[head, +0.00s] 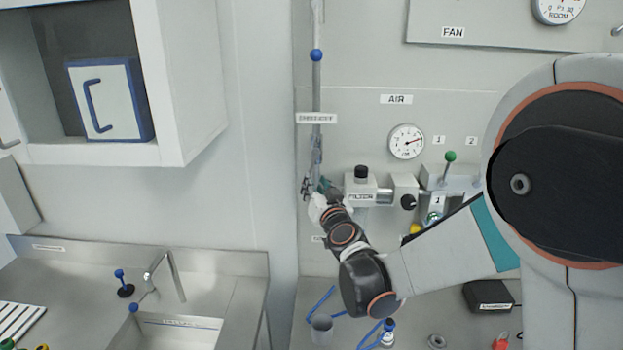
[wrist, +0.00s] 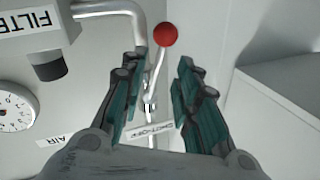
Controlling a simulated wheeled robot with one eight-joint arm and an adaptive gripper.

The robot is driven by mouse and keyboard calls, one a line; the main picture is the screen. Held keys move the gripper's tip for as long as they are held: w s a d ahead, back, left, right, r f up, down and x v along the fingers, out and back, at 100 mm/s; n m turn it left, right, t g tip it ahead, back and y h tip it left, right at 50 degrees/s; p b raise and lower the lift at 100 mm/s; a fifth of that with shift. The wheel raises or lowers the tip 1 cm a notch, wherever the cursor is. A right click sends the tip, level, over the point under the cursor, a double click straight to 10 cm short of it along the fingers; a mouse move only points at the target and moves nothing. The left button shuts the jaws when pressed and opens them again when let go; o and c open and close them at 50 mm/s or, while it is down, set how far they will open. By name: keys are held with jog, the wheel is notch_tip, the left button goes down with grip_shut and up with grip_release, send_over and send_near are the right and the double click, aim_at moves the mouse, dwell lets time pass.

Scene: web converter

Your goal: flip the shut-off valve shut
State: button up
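The shut-off valve shows in the wrist view as a thin metal lever (wrist: 157,75) with a red ball knob (wrist: 166,35) at its end. A label that seems to read SHUTOFF (wrist: 150,130) is by the pipe; it also shows in the head view (head: 316,118). My gripper (wrist: 160,95) is open, with its dark green pads apart on either side of the lever, and nothing is visibly gripped. Contact with the lever cannot be told. In the head view my gripper (head: 316,187) is at the vertical pipe below the label, and the red knob is not visible there.
The FILTER unit (head: 360,190) is close to the right of my gripper. The AIR gauge (head: 406,141) and a green-knobbed lever (head: 450,157) are farther right. A blue ball (head: 316,55) is higher on the pipe. A cabinet (head: 190,80) projects at left above a sink (head: 180,330).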

aim_at(310, 172)
jog(key=x, duration=0.4)
jog(key=shift+w, duration=0.3)
grip_shut()
jog(key=shift+s, duration=0.2)
